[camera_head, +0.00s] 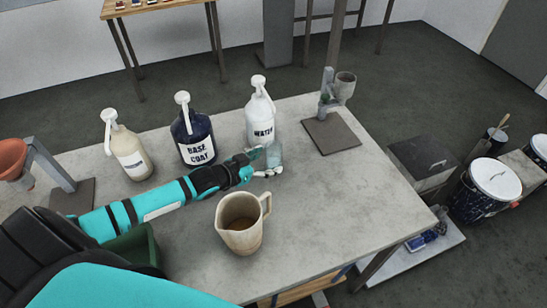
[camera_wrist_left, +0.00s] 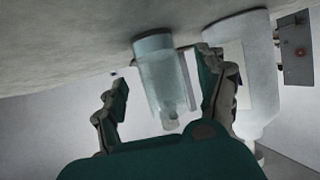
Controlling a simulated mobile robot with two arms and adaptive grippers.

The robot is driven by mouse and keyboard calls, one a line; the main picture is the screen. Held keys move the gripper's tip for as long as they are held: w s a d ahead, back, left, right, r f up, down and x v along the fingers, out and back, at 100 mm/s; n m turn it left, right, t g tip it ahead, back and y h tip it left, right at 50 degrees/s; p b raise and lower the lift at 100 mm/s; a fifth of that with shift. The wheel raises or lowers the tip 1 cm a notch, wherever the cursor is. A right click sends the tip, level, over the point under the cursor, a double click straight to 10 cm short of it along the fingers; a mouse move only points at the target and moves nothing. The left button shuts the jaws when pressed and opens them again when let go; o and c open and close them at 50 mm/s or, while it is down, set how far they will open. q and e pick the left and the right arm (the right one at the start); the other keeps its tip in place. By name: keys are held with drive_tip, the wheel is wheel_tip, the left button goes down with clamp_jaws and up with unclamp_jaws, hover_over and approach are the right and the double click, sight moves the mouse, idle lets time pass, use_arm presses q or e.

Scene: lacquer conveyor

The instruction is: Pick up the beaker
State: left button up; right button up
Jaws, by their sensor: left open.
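The beaker (camera_head: 274,155) is a small clear glass vessel. It stands upright on the table in front of the WATER bottle (camera_head: 260,113). My left gripper (camera_head: 264,164) is open at the beaker, with one finger on the far side and one on the near side in the head view. In the left wrist view the beaker (camera_wrist_left: 163,78) shows between the two open fingers of the gripper (camera_wrist_left: 165,95). I cannot tell whether a finger touches it. My right gripper is not in view.
The BASE COAT bottle (camera_head: 193,135) and a cream pump bottle (camera_head: 127,147) stand to the left on the table (camera_head: 330,220). A beige jug (camera_head: 241,222) stands close in front of my left arm. A stand with a cup (camera_head: 332,130) is at the back right. The table's right side is clear.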

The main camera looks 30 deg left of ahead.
sight(268, 161)
use_arm(q)
drive_tip(key=x, duration=0.4)
drive_tip(key=shift+f, duration=0.1)
drive_tip(key=shift+c, duration=0.3)
drive_tip(key=c, duration=1.1)
drive_tip(key=shift+c, duration=0.7)
